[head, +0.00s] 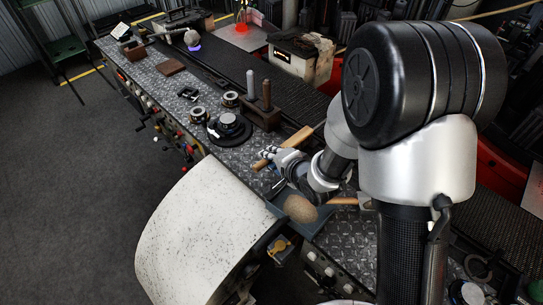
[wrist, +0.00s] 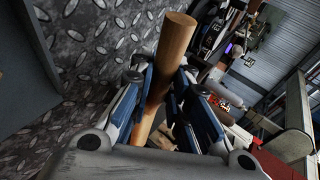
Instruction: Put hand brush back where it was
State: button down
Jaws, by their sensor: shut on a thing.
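My gripper (head: 272,157) is shut on a long round wooden handle (head: 299,138), which I take to be the hand brush. The handle runs between the blue-padded fingers of my gripper (wrist: 158,95) in the wrist view, with its rounded end (wrist: 178,30) sticking out past them. In the head view the handle lies slanted above the patterned metal bench top (head: 245,153). I cannot make out the bristles, and I cannot tell whether the handle touches the bench.
A dark block with upright pegs (head: 266,96) and a round black dial-like piece (head: 229,126) stand further back. A large pale curved cover (head: 200,225) is at the front left.

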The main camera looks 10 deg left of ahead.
jog(key=c, duration=1.5)
grip_release()
jog(key=shift+f, duration=0.1)
jog(key=shift+c, duration=0.2)
jog(key=shift+r, duration=0.2)
jog(key=r+p+v, duration=0.1)
jog(key=p+v, duration=0.9)
jog(key=p, duration=0.1)
jog(key=shift+w, duration=0.2)
jog(key=shift+r+p, duration=0.1)
jog(key=shift+p, duration=0.85)
jog(key=s+p, duration=0.1)
jog(key=p, duration=0.2)
jog(key=d+p, duration=0.1)
jog(key=p, duration=0.3)
jog(key=shift+s+r, duration=0.35)
